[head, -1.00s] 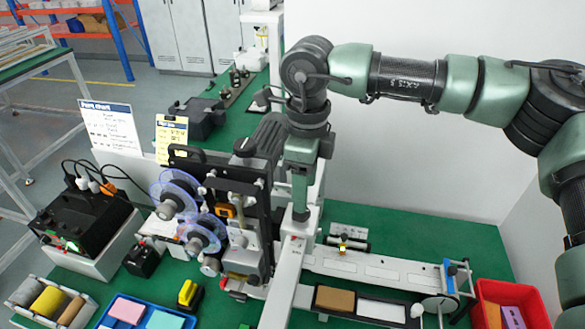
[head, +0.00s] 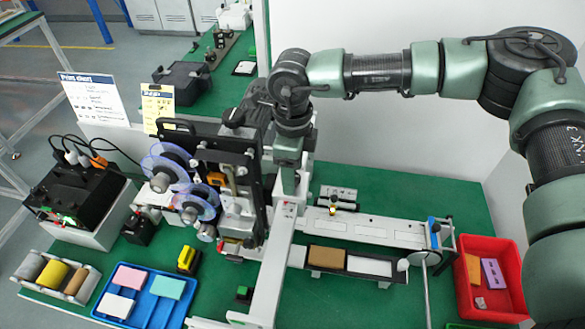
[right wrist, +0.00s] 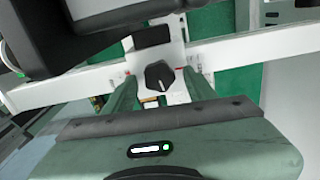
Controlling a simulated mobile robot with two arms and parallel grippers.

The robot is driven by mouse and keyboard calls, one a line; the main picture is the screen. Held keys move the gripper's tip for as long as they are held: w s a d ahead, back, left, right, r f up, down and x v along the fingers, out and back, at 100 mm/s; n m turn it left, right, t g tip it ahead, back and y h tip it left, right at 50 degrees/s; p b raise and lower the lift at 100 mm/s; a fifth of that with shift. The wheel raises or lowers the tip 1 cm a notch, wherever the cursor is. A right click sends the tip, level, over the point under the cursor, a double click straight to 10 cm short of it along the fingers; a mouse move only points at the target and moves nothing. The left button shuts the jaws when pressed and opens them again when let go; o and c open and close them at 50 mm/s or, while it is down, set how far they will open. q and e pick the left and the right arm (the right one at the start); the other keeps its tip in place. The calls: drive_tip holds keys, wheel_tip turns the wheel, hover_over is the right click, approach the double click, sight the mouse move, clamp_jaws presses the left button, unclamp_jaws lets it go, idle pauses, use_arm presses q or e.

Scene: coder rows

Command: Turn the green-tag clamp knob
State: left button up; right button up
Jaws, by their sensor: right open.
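A black clamp knob (right wrist: 159,76) with a pale pointer line sits on a white beam in the right wrist view. My right gripper (right wrist: 160,72) is open, with one green finger on each side of the knob and a gap on both sides. In the head view my right gripper (head: 289,190) points down at the white beam (head: 272,268) beside the reel machine (head: 215,185), and the knob is hidden there. I cannot make out a green tag near the knob. My left gripper is not in view.
The dark machine body (right wrist: 40,40) stands close at the upper left of the right wrist view. In the head view a white conveyor (head: 375,230) runs right of the beam to a red bin (head: 462,300). A blue tray (head: 145,310) lies at the front left.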

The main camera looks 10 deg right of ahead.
clamp_jaws()
drive_tip(key=shift+f+m+b, duration=0.2)
drive_tip(key=shift+m+b, duration=0.1)
drive_tip(key=shift+b, duration=0.4)
drive_tip(key=m+b, duration=1)
drive_tip(key=b, duration=0.4)
drive_tip(key=shift+s+a+m+b, duration=0.1)
drive_tip(key=shift+a+m+b, duration=0.05)
drive_tip(key=shift+m+b, duration=0.25)
drive_tip(key=shift+r+m+b, duration=0.2)
drive_tip(key=shift+m+b, duration=1.3)
drive_tip(key=shift+m, duration=0.8)
unclamp_jaws()
drive_tip(key=shift+r, duration=0.1)
